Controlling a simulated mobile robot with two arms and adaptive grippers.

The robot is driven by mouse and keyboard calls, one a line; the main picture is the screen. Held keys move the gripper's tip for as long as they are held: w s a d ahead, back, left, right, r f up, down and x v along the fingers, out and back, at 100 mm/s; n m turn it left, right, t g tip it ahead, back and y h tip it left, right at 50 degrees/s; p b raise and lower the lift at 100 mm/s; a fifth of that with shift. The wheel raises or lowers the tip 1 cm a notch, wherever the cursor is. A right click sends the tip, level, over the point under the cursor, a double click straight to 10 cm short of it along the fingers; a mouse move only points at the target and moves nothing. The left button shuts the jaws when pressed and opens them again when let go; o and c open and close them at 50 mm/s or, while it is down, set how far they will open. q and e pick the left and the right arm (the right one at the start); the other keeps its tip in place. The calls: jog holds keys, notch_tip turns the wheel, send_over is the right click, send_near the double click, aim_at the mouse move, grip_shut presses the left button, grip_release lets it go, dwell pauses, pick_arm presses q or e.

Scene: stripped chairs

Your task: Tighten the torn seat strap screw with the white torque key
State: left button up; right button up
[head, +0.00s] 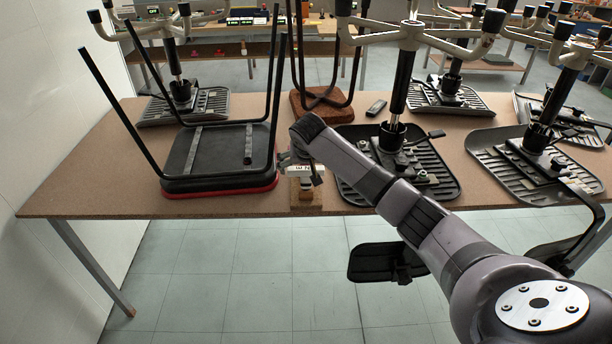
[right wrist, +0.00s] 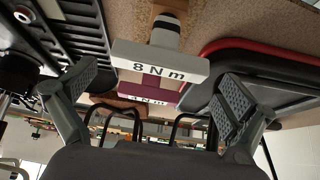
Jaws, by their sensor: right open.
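The white torque key (head: 300,171), marked "8 N m", stands at the table's front edge beside the red-edged stool. It shows large in the right wrist view (right wrist: 160,62), its bar lying between my open fingers and apart from both. My right gripper (right wrist: 155,98) is open around it; in the head view, my arm partly hides the gripper. A maroon key (right wrist: 150,88), also marked "N m", shows just past the white one. The upturned stool seat (head: 220,160) carries two grey straps (head: 192,150); I cannot make out a tear or a screw. My left gripper is not in view.
Upturned chairs with ribbed seats (head: 440,185) fill the table's right half. A black backrest (head: 375,262) hangs below the front edge. A brown seat (head: 322,106) lies behind my gripper. The table (head: 100,190) is clear at its left end.

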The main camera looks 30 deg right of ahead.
aim_at(306, 168)
jog(key=shift+x, duration=1.8)
jog(key=shift+r, duration=0.1)
jog(key=c, duration=1.1)
notch_tip(306, 168, up, 10)
jog(key=shift+b, duration=0.5)
